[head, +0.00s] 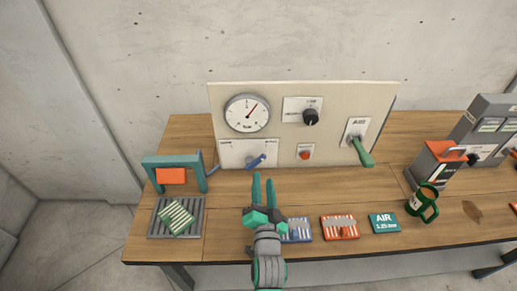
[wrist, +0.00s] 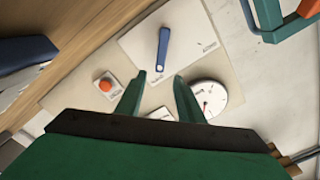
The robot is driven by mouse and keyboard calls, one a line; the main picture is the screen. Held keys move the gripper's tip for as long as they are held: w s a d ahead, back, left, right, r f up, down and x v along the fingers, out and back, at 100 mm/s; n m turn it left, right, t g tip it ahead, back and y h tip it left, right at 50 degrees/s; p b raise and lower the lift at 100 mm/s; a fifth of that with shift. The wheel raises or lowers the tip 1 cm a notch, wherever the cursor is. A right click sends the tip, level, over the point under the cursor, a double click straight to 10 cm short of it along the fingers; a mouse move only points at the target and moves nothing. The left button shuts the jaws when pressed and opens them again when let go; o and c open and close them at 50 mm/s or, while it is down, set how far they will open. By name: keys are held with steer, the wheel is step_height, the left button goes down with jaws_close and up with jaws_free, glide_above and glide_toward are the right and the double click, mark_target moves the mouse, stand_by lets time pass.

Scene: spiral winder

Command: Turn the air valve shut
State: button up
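A blue lever (head: 257,160) sits on a white plate at the lower left of the upright panel (head: 350,98). It tilts up to the right in the head view; in the wrist view it (wrist: 163,50) stands just beyond my fingertips. A green lever (head: 362,152) on another white plate is at the panel's right, angled down to the right. The plate labels are too small to read surely, so I cannot tell which lever is the air valve. My gripper (head: 263,179) is open and empty in front of the panel, just below the blue lever, apparently not touching it.
The panel also has a round gauge (head: 247,113), a black knob (head: 310,117) and a red button (head: 305,155). A teal frame (head: 160,161) and a grey rack (head: 162,222) stand left.

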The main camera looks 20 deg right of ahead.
mark_target(262, 160)
steer(key=x, duration=1.1)
steer(key=shift+c, duration=0.6)
steer(key=shift+w, duration=0.1)
jaws_close()
